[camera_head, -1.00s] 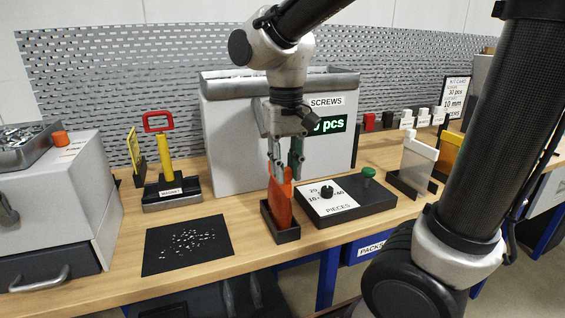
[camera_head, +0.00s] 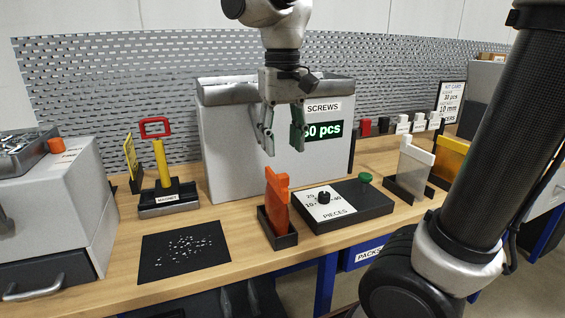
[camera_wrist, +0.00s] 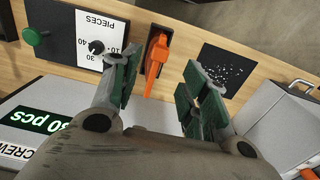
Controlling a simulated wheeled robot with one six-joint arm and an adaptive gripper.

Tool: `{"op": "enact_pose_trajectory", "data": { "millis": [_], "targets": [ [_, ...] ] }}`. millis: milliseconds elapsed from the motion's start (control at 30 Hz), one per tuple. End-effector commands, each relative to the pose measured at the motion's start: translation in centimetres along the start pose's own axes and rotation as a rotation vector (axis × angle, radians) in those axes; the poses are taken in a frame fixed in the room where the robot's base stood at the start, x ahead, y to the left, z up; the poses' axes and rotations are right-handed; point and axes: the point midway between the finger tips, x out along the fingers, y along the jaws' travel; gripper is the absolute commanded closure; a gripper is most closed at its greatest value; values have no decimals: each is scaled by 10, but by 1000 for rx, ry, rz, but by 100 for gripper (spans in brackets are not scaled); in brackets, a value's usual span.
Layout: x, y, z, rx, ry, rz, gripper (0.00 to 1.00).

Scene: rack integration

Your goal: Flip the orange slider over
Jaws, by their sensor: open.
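The orange slider (camera_head: 277,205) stands upright in a small black holder (camera_head: 286,240) near the front of the workbench. It also shows in the wrist view (camera_wrist: 156,60), between and beyond the fingers. My gripper (camera_head: 283,145) is above the slider, pointing down, with its fingers spread and nothing between them. In the wrist view, the open gripper (camera_wrist: 155,85) has a clear gap between its green-padded fingertips.
A black dial box (camera_head: 365,198) with a green knob stands right of the slider. A black mat (camera_head: 160,265) with small screws lies left. A magnet tool (camera_head: 162,165) stands behind the mat. The grey SCREWS bin (camera_head: 225,150) is behind.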

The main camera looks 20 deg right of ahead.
Motion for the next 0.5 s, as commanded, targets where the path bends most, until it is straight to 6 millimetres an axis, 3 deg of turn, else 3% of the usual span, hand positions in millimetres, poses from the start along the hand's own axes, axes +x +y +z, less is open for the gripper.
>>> {"op": "enact_pose_trajectory", "data": {
  "millis": [200,500],
  "targets": [
    [-36,0,0,0,2,-1,55],
    [-44,0,0,0,-1,0,55]
  ]
}}
